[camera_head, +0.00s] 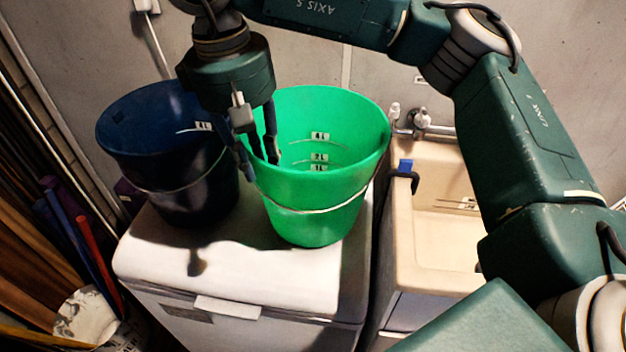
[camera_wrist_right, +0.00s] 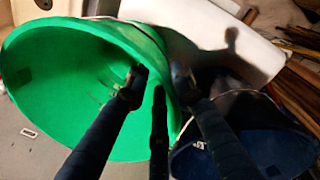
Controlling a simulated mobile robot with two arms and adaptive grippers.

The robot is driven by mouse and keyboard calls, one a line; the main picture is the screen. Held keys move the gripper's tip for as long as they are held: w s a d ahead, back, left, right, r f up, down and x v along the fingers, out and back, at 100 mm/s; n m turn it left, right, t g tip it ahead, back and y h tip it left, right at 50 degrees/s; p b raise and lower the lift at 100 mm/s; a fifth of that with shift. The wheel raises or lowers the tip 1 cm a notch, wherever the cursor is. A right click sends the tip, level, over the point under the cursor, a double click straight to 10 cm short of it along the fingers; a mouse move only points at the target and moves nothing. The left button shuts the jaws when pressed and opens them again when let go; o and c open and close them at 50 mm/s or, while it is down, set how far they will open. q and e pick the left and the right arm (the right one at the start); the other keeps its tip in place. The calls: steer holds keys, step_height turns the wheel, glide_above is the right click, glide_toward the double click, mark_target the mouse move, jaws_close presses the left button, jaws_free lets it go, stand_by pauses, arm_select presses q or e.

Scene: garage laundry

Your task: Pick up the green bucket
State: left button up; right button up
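The green bucket (camera_head: 325,205) stands upright on a white chest-like appliance (camera_head: 235,275), its wire handle hanging down at the front. Volume marks show inside it. My right gripper (camera_head: 261,168) reaches down from above at the bucket's left rim, with fingers on both sides of the wall. The fingers look spread apart, with a gap around the thin wall. In the right wrist view, the green bucket (camera_wrist_right: 75,75) fills the left side and the right gripper (camera_wrist_right: 160,83) straddles its rim. My left gripper is not in view.
A dark blue bucket (camera_head: 170,165) stands close on the left, also in the right wrist view (camera_wrist_right: 265,140). A beige sink (camera_head: 435,240) with a tap (camera_head: 420,122) is on the right. Boards and coloured poles (camera_head: 75,250) lean at far left. The wall (camera_head: 300,60) is behind.

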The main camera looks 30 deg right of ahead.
mark_target(266, 186)
steer(key=f, duration=0.4)
steer(key=f+p, duration=0.1)
steer(key=shift+w+d+f, duration=0.2)
steer(key=shift+d+f, duration=0.15)
steer(key=shift+f, duration=0.05)
jaws_close()
